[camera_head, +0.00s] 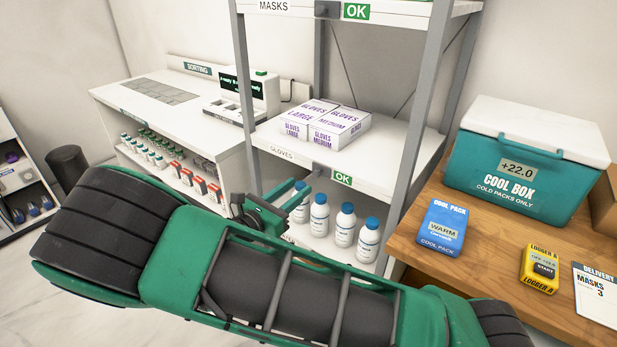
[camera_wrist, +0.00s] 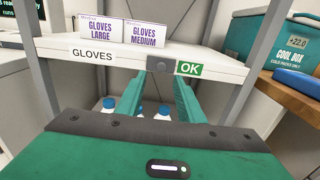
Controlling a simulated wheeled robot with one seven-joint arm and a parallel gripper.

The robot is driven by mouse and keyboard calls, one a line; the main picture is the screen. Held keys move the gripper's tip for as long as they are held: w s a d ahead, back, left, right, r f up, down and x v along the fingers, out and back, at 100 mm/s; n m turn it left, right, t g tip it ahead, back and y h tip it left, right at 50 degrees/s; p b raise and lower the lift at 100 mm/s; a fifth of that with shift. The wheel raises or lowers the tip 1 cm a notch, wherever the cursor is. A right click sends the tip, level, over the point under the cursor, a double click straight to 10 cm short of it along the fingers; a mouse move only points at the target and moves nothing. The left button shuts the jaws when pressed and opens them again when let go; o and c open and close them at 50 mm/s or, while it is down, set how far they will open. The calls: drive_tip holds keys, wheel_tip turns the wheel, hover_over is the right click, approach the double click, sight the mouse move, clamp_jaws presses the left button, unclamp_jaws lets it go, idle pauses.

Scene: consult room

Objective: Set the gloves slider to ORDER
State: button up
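The gloves slider is a small dark knob (camera_head: 322,170) on the front edge of the middle shelf (camera_head: 287,162), which is marked GLOVES. A green OK label (camera_head: 342,178) shows to the right of the knob. In the wrist view the knob (camera_wrist: 160,64) and the OK label (camera_wrist: 189,68) are ahead, near the top middle. My gripper (camera_head: 292,196) is in front of the shelf, left of and below the knob in the head view. In the wrist view its two green fingers (camera_wrist: 160,82) are apart with nothing between them. They appear short of the knob, not touching it.
Glove boxes (camera_head: 338,125) stand on the shelf above the knob. Blue-capped bottles (camera_head: 344,224) stand on the shelf below, close to my gripper. A metal post (camera_head: 412,130) rises at the right. A wooden counter (camera_head: 480,268) holds the cool box (camera_head: 520,180).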

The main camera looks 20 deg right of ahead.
sight(315, 174)
drive_tip(key=x, duration=0.7)
drive_tip(key=shift+d, duration=0.1)
clamp_jaws()
